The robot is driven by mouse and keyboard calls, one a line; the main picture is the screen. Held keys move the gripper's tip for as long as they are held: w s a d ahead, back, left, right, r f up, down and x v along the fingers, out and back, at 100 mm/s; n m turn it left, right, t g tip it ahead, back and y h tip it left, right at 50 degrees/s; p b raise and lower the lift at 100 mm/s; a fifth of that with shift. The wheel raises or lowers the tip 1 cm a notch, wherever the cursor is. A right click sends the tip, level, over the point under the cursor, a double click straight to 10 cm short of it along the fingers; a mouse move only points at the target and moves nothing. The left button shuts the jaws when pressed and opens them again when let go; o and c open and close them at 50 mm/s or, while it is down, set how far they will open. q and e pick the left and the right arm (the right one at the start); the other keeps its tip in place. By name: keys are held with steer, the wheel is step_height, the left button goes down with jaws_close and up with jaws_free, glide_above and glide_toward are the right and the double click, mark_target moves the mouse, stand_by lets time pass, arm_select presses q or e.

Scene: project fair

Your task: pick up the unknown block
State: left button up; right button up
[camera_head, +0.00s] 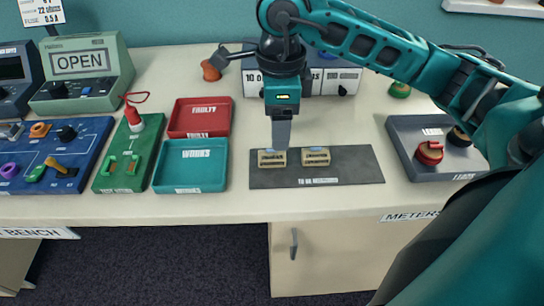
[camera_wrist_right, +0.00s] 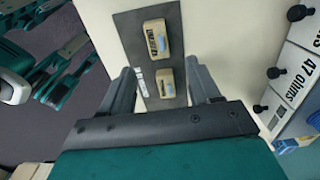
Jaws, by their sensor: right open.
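Two small beige blocks lie side by side on a dark grey mat (camera_head: 220,0) is not where they lie; the mat (camera_head: 345,180) is on the bench. The left block (camera_head: 272,159) and the right block (camera_head: 316,156) both have a blue top mark. My right gripper (camera_head: 282,143) is open and empty, pointing down above the mat, close to the left block in the head view. In the right wrist view, the gripper (camera_wrist_right: 162,75) has one block (camera_wrist_right: 166,83) showing between its fingers and the other block (camera_wrist_right: 157,40) further up. Which block is the unknown one cannot be read.
A red tray (camera_head: 200,118) and a teal tray (camera_head: 191,166) stand left of the mat. A grey panel (camera_head: 405,137) with red and black knobs is to the right. Labelled resistor boxes (camera_head: 335,82) stand behind. The bench front edge is close to the mat.

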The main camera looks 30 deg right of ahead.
mark_target(276, 154)
steer(key=f, duration=0.6)
steer(key=shift+a+f, duration=0.25)
steer(key=shift+f, duration=0.15)
steer(key=shift+c, duration=0.5)
steer(key=c, duration=1)
arm_select(q)
steer(key=shift+w, duration=0.1)
arm_select(e)
steer(key=shift+c, duration=0.2)
steer(key=shift+r, duration=0.1)
